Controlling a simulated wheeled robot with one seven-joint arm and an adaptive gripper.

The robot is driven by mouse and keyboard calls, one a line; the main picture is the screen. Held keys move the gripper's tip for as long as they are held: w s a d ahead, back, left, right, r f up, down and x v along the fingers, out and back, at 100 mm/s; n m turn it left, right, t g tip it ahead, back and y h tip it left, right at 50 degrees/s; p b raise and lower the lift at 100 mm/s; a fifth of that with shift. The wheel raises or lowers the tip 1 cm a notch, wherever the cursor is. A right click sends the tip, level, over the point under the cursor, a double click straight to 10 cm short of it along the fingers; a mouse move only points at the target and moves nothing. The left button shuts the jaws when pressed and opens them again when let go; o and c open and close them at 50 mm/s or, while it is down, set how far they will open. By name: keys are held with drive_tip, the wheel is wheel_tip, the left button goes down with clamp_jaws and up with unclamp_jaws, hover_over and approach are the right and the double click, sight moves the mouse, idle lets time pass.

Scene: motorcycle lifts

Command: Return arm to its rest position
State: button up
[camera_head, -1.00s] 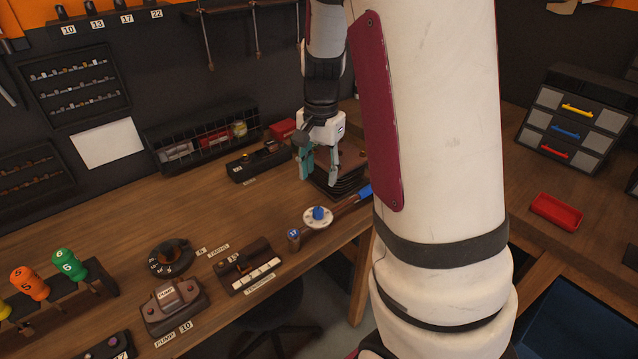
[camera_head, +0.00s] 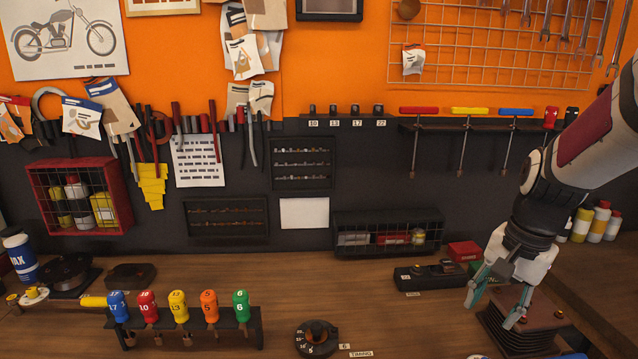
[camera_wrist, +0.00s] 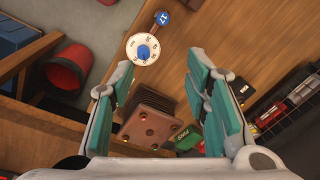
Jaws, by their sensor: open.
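My gripper (camera_head: 492,301) is at the right of the head view, with its teal-padded fingers pointing down over the workbench (camera_head: 200,280). The fingers are spread apart and nothing is between them. Below and beside it sits a dark finned block with a brown top (camera_head: 530,312). In the wrist view the block's brown top (camera_wrist: 150,127) shows between the fingers, lower down. My arm reaches in from the right edge of the head view. I cannot tell the exact gap between fingertips and block.
A white dial with a blue knob (camera_wrist: 143,48) lies beyond the fingertips. A black box (camera_head: 425,276), a red box (camera_head: 464,251) and a wire basket (camera_head: 388,234) stand left of my gripper. A rack of coloured handles (camera_head: 190,320) stands front left.

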drive_tip(key=s+a+r+n+t, duration=0.2)
drive_tip(key=s+a+r+n, duration=0.2)
drive_tip(key=s+a+n, duration=0.1)
drive_tip(key=s+a+r+n+t+b, duration=0.1)
drive_tip(key=s+a+r+n+t, duration=0.1)
drive_tip(key=s+a+r+n, duration=0.3)
drive_tip(key=s+a, duration=0.1)
drive_tip(key=s, duration=0.3)
drive_tip(key=shift+a+r+n+h, duration=0.3)
drive_tip(key=shift+a+n, duration=0.1)
drive_tip(key=shift+d, duration=0.1)
